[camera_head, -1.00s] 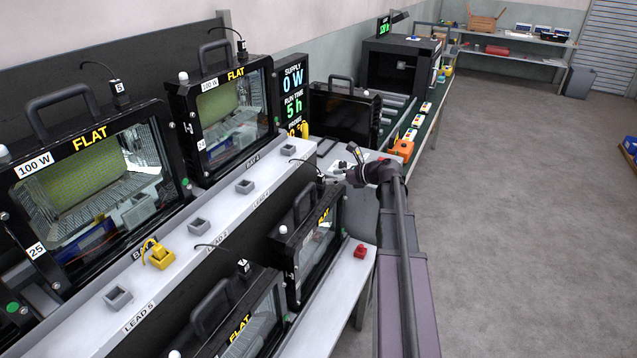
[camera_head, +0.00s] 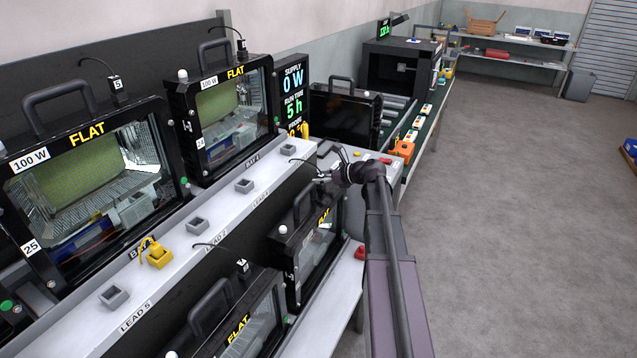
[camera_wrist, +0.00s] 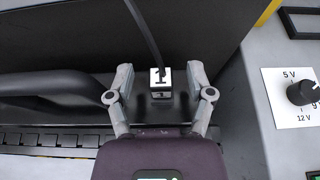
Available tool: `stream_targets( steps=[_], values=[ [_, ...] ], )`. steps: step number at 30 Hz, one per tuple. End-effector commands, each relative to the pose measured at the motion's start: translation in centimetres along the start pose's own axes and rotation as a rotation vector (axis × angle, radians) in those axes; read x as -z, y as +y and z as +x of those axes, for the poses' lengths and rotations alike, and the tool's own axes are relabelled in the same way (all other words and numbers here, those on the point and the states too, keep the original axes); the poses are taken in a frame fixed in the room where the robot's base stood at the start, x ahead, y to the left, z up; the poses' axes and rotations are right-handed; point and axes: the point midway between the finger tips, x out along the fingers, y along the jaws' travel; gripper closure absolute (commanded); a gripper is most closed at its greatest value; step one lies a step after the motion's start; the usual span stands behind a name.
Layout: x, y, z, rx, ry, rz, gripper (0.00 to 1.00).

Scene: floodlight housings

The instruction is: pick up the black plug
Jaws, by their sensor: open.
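A black plug with a white label "1" (camera_wrist: 161,83) stands on top of a black floodlight housing in the wrist view. A black cable rises from it. My gripper (camera_wrist: 160,74) is open, with one finger on each side of the plug and gaps between. In the head view, my gripper (camera_head: 323,180) is at the top of the nearer row of housings, beside the far housing (camera_head: 303,240).
A thick black handle (camera_wrist: 45,88) lies left of the plug. A grey panel with a "5 V / 12 V" knob (camera_wrist: 302,92) is at the right. A shelf (camera_head: 190,240) holds grey sockets and a yellow plug (camera_head: 158,256).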

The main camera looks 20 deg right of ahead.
Motion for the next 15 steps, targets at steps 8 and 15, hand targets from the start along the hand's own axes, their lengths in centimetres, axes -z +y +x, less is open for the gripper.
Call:
stream_targets(
  steps=[8,15],
  values=[
    [0.00,0.00,-0.03,0.000,0.000,0.000,0.31],
    [0.00,-0.01,-0.03,0.000,0.000,0.000,0.82]
  ],
)
